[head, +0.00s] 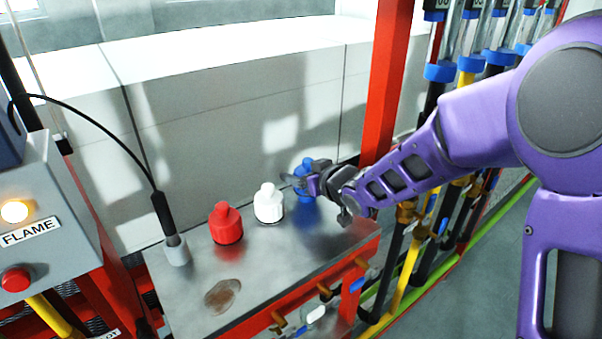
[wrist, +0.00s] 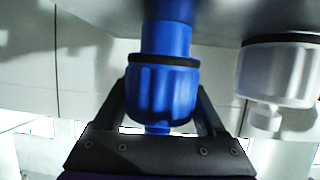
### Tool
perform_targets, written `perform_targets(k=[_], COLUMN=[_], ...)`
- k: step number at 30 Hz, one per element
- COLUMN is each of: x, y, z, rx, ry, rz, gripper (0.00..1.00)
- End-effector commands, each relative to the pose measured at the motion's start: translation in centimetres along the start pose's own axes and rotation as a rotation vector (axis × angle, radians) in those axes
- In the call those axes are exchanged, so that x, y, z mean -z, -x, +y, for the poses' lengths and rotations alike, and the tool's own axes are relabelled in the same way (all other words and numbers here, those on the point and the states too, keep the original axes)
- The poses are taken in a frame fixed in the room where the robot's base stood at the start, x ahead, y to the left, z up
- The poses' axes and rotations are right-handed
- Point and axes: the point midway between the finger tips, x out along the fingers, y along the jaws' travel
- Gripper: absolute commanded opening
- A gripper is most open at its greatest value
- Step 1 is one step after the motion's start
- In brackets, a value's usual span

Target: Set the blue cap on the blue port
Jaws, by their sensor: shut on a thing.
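The blue cap (head: 304,166) is ridged with a small knob on top. My gripper (head: 312,182) is shut on it above the right end of the metal table. In the wrist view, which is upside down, the cap (wrist: 162,95) sits between the two fingers of my gripper (wrist: 160,108). A smooth blue cylinder (wrist: 166,38), seemingly the blue port, stands between the cap and the tabletop, in line with the cap. A black ring (wrist: 163,61) lies where they meet. I cannot tell whether the cap is fully seated. My fingers hide part of the port in the head view.
A white cap (head: 269,204) and a red cap (head: 226,224) stand left of the blue one on the metal tabletop (head: 192,285). A red post (head: 386,85) rises behind my gripper.

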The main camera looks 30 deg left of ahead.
Motion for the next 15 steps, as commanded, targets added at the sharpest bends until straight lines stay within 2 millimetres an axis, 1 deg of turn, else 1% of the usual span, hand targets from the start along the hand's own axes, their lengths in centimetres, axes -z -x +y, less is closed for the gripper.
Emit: perform_targets(k=[15], x=[-1.08], y=[-0.44], z=[0.00], rx=[0.000], ry=[-0.001], rz=[0.000], gripper=[0.18])
